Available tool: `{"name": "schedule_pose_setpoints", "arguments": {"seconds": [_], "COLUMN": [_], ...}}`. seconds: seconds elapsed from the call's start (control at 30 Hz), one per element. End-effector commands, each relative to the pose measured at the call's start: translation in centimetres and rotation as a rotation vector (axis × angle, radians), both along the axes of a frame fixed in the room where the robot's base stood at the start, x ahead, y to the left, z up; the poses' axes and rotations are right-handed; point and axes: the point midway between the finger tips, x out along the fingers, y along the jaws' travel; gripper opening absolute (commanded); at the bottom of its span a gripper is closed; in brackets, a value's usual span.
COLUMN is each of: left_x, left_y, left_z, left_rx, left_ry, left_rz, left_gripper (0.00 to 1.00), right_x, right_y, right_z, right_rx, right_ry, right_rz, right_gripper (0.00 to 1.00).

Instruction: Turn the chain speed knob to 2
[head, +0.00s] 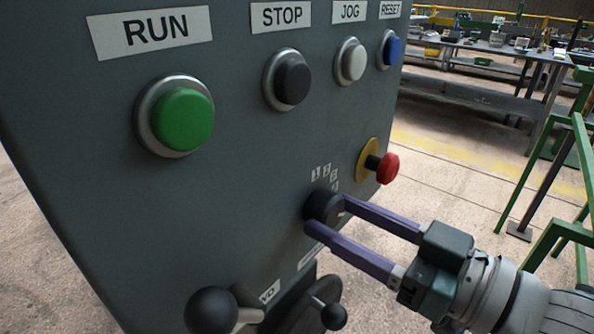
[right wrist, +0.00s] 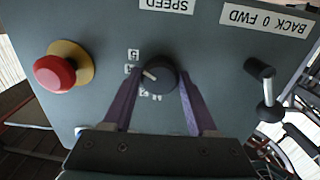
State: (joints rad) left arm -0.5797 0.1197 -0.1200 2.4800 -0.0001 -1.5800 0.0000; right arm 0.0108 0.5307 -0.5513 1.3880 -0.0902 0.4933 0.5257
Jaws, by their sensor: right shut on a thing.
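The chain speed knob (head: 322,204) is a round black dial low on the grey control panel, with small white number labels beside it. My right gripper (head: 325,215) reaches in from the lower right with its two purple fingers on either side of the knob, shut on it. In the right wrist view the knob (right wrist: 160,72) sits between the fingertips. Its white pointer mark aims left, towards the labels near 4 and 5. Some labels are partly hidden or too small to read. My left gripper is not in view.
A red emergency button (head: 387,168) on a yellow base is just right of the knob. Above are the green RUN button (head: 182,118), STOP, JOG and RESET buttons. A black ball-ended lever (head: 212,311) is at the lower left. Green railings (head: 560,180) stand at the right.

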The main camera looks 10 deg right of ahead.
Motion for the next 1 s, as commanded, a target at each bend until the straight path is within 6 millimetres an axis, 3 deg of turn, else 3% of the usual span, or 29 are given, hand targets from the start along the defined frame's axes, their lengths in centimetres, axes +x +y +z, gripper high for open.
{"name": "schedule_pose_setpoints", "arguments": {"seconds": [0.37, 1.0], "left_x": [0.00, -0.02], "left_y": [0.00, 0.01], "left_z": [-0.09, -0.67], "left_rx": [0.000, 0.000], "left_ry": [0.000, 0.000], "left_rz": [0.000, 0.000], "left_gripper": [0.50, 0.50], "right_x": [0.02, 0.10], "right_y": [0.01, -0.09], "right_z": [0.02, 0.04], "right_rx": [-0.126, -0.597], "right_ry": [-0.101, -0.469], "right_rz": [0.000, -0.001], "right_gripper": [0.03, 0.03]}}
